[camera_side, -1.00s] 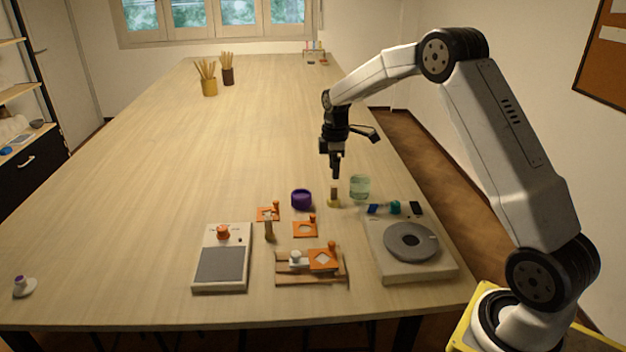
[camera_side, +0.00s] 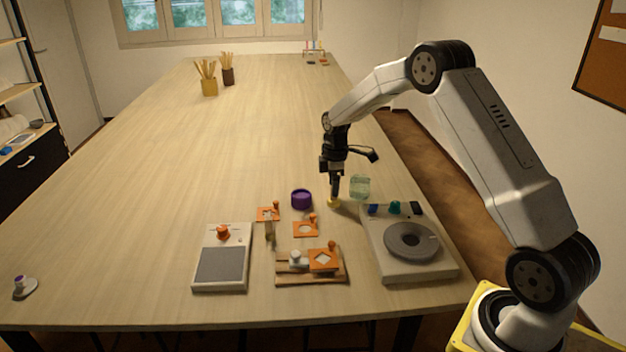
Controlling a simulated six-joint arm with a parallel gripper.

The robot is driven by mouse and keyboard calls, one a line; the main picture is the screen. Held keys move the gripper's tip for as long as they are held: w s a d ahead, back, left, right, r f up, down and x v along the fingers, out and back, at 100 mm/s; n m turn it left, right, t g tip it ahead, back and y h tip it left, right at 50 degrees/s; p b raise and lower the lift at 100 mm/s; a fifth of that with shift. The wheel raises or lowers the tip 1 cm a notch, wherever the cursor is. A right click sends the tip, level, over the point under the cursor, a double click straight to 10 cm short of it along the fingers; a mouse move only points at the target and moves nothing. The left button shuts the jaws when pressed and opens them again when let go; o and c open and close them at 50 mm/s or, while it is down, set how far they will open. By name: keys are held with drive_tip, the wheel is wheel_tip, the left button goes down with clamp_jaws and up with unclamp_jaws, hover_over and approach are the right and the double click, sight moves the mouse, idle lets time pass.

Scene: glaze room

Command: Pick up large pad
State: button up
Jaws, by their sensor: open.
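A yellow round pad (camera_side: 333,203) stands on the table, left of the glass jar; a wooden handle showed on top of it earlier. My gripper (camera_side: 335,194) points straight down at this pad. Its open fingers are at the handle and hide most of it. I cannot tell whether they touch it. A smaller upright piece with a brownish handle (camera_side: 269,232) stands further left, in front of an orange plate.
A purple ring-shaped pot (camera_side: 301,199) and the glass jar (camera_side: 360,187) stand close on either side of my gripper. Orange plates (camera_side: 305,229), a grey-topped box (camera_side: 221,262), a wooden rack (camera_side: 312,279) and a turntable (camera_side: 411,241) lie nearer. The table beyond is mostly clear.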

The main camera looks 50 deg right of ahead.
drive_tip(key=shift+f, duration=1.25)
clamp_jaws()
